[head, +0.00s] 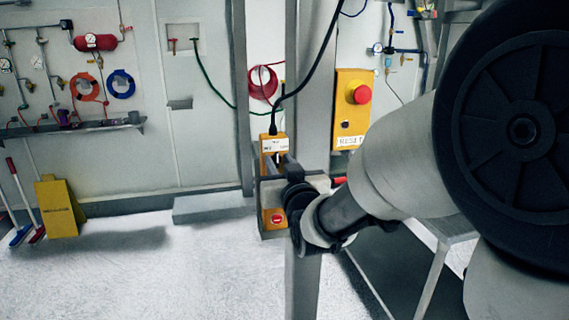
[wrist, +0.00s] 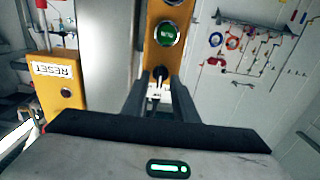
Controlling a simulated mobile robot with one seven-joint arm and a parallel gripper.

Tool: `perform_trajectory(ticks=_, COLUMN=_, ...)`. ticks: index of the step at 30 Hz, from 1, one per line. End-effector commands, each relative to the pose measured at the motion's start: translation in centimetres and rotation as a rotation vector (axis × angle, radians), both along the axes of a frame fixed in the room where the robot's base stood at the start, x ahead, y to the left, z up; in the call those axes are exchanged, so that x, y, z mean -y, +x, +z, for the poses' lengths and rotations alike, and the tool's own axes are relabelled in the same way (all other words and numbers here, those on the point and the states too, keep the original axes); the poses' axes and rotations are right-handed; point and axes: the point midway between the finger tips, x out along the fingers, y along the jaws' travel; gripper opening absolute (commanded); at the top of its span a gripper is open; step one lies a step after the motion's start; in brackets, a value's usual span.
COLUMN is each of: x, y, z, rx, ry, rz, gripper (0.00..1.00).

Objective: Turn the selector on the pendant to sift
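The pendant is a narrow yellow box (head: 267,190) hanging on a black cable beside a grey post in the head view. It has a white label near its top and a red button low down. In the wrist view, which is upside down, the pendant (wrist: 151,52) shows a green button and the black selector knob (wrist: 159,73). My gripper (wrist: 159,78) is at the pendant's front, its two fingers apart, one on each side of the knob. I cannot tell whether they touch it. The label is partly hidden and its words are unreadable, so the selector's setting is unclear.
A yellow reset box (head: 352,108) with a red mushroom button is on the grey post (head: 306,110) to the right of the pendant. A yellow floor sign (head: 60,207) and brooms stand at the left wall.

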Motion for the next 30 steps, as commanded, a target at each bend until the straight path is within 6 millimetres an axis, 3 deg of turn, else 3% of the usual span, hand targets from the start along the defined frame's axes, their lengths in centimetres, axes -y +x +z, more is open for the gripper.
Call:
perform_trajectory(ticks=1, x=0.01, y=-0.02, z=0.0, rx=0.0, ry=0.0, rz=0.0, gripper=0.26)
perform_trajectory(ticks=6, x=0.01, y=-0.03, z=0.0, rx=0.0, ry=0.0, rz=0.0, gripper=0.0)
perform_trajectory(ticks=19, x=0.0, y=-0.02, z=-0.13, rx=0.012, ry=-0.036, rz=0.0, gripper=0.0)
perform_trajectory(ticks=30, x=-0.16, y=-0.06, z=-0.42, rx=0.081, ry=-0.272, rz=-0.001, gripper=0.0)
